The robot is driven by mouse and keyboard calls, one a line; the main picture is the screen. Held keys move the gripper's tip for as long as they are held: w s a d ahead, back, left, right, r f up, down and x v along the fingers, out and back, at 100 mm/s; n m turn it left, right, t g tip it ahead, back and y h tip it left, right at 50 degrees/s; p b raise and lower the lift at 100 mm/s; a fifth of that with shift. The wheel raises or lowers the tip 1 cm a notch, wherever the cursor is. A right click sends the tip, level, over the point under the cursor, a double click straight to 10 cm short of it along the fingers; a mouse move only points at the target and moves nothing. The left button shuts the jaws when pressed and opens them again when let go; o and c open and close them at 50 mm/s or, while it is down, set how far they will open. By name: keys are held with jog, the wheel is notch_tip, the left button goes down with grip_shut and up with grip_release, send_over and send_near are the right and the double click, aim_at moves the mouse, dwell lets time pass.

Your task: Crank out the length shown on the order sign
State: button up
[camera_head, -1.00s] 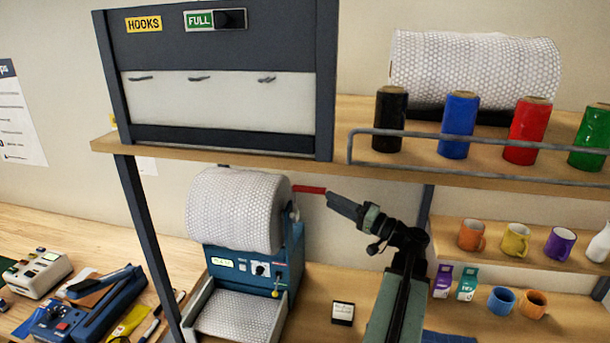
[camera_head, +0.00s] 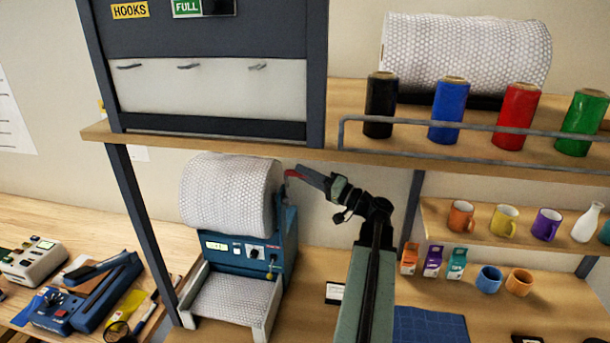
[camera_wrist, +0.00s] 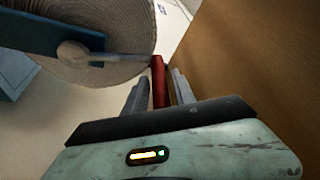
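A blue machine (camera_head: 236,261) stands on the bench with a large bubble-wrap roll (camera_head: 228,195) on it. Its front carries a small lit display (camera_head: 216,246), too small to read, and a knob. The red crank handle (camera_head: 290,174) sticks out at the roll's upper right. My gripper (camera_head: 301,175) is at the handle. In the wrist view the red handle (camera_wrist: 158,84) stands between my two fingers (camera_wrist: 160,88), with narrow gaps showing beside it, so they look open around it. A small white card (camera_head: 334,293) lies on the bench, partly behind my arm; its text is unreadable.
A shelf (camera_head: 300,160) crosses above my gripper, bearing a dark hooks cabinet (camera_head: 215,90), spools and another roll (camera_head: 465,60). A dark post (camera_head: 142,220) stands left of the machine. Cups and small boxes (camera_head: 432,262) are at right.

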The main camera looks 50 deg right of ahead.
grip_shut()
dwell(1.2)
